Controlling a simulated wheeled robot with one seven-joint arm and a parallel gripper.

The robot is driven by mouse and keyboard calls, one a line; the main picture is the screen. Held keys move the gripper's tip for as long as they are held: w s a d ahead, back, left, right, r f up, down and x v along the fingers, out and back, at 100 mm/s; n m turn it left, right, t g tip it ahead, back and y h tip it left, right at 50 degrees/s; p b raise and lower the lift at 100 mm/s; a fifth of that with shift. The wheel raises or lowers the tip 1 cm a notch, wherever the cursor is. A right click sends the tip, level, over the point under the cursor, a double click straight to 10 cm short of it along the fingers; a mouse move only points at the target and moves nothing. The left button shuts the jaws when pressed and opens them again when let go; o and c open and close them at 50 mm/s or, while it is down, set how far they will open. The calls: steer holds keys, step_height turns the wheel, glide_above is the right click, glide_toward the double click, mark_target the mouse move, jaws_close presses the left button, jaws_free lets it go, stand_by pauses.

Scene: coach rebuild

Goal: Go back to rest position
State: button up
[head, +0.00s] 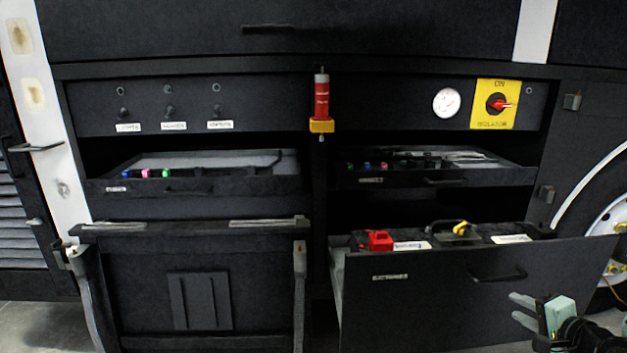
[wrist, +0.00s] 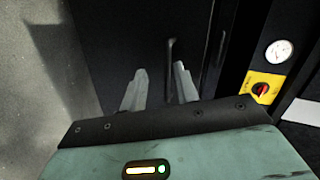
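My gripper (head: 522,310) shows at the lower right of the head view, in front of the open lower right drawer (head: 430,300). In the wrist view my gripper (wrist: 160,88) has its two pale fingers apart with nothing between them. A dark upright surface with a bar-shaped handle (wrist: 171,65) lies beyond the fingertips. I cannot tell whether the fingers touch it, but they look clear of it. The drawer's own handle (head: 497,276) shows in the head view, to the left of and above my gripper.
The open drawer holds a red block (head: 380,240) and a black item with a yellow part (head: 461,230). Two shallower trays (head: 200,187) (head: 430,178) stand out above. A yellow isolator panel (head: 494,104) and a gauge (head: 446,102) are at upper right. A wheel (head: 612,228) is at right.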

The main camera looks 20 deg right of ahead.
steer(key=w+a+r+n+g+y+p, duration=0.1)
steer(key=w+a+r+n+g, duration=0.2)
steer(key=a+n, duration=0.35)
steer(key=w+a+r+n+g+y+p, duration=0.1)
steer(key=w+a+r+n+g, duration=0.15)
steer(key=a, duration=0.65)
steer(key=w+a+r+n+g+y+p, duration=0.1)
steer(key=w+a+r+n+g, duration=0.15)
steer(key=w+a+n, duration=0.35)
steer(key=s+a+r+n+g+p, duration=0.1)
steer(key=s+a+r+n, duration=0.15)
steer(key=s+a, duration=0.2)
steer(key=s+a+r+n+g, duration=0.1)
steer(key=s+a+r, duration=0.2)
steer(key=a, duration=0.3)
steer(key=s+a+r+n+g+p, duration=0.1)
steer(key=s+a+r+n, duration=0.15)
steer(key=a, duration=0.25)
steer(key=s+a+r+n+g, duration=0.1)
steer(key=s+a+r+n, duration=0.1)
steer(key=s, duration=0.4)
steer(key=s+a+r+n+g, duration=0.1)
steer(key=s+a+r, duration=0.1)
steer(key=s+a, duration=0.2)
steer(key=s, duration=0.3)
steer(key=shift+a+r+n+g+h+p, duration=0.3)
steer(key=shift+a+r+n+h+p, duration=0.05)
steer(key=shift+a+n+h+p, duration=0.05)
